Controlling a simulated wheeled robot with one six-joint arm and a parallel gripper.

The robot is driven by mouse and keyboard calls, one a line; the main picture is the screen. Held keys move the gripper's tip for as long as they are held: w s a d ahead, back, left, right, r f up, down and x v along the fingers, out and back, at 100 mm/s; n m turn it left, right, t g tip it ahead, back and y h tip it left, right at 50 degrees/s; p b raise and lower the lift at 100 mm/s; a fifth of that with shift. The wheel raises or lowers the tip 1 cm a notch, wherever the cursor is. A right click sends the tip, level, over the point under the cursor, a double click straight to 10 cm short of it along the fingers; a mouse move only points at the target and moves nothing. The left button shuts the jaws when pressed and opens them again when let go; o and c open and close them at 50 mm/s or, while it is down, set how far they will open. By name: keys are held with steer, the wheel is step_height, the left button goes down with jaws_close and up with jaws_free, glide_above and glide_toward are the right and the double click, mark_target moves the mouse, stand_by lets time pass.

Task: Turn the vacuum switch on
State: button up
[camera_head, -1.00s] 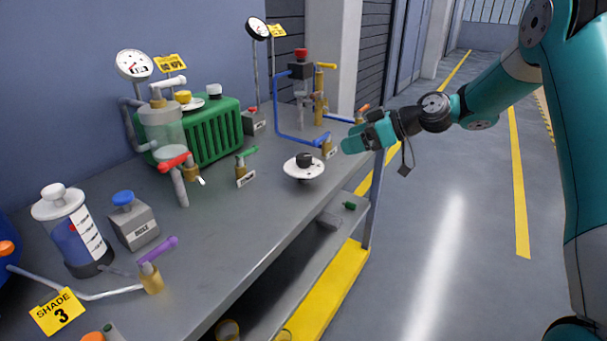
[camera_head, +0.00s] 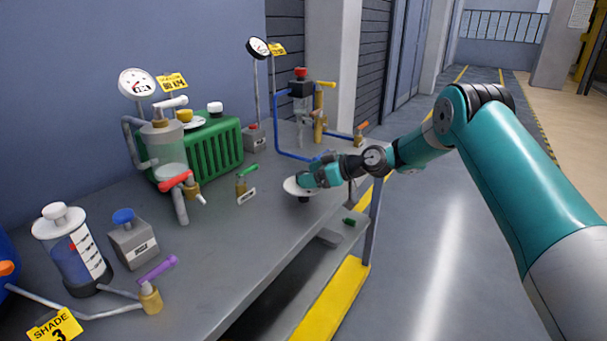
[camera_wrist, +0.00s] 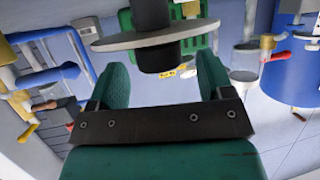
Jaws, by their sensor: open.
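I cannot tell for certain which thing is the vacuum switch, as the small labels are unreadable. Another grey box with a blue knob (camera_head: 133,244) stands at the front left. My gripper (camera_head: 308,181) is open at a pale round disc (camera_head: 291,186) with a black stem below, near the bench's right edge. In the wrist view, the disc (camera_wrist: 115,41) and its black upper part lie just beyond and between my open fingers (camera_wrist: 160,82); contact is unclear.
A green ribbed unit (camera_head: 212,150), a red-handled valve (camera_head: 176,180), a small green-handled valve (camera_head: 241,183) and a purple-handled valve (camera_head: 152,290) crowd the bench (camera_head: 215,265). Blue piping and a yellow-handled fitting (camera_head: 319,112) stand behind my gripper. The floor on the right is clear.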

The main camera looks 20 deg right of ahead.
steer(key=shift+x, duration=1.35)
steer(key=c, duration=0.9)
steer(key=shift+m+h, duration=0.3)
steer(key=shift+c, duration=0.2)
steer(key=m+t+h+b, duration=0.1)
steer(key=m+t+h, duration=0.2)
steer(key=shift+s+a+m, duration=0.1)
steer(key=shift+m, duration=0.3)
steer(key=m+t+h+b, duration=0.1)
steer(key=m+t+h, duration=0.1)
steer(key=m+h, duration=0.2)
steer(key=shift+a+f+h, duration=0.1)
steer(key=shift+h, duration=0.6)
steer(key=m+h+b, duration=0.3)
steer(key=m+h, duration=0.1)
steer(key=shift+f, duration=0.15)
steer(key=shift+r+m+g+h+b, duration=0.2)
steer(key=shift+m+g+h+b, duration=0.4)
steer(key=shift+m+h+b, duration=1.15)
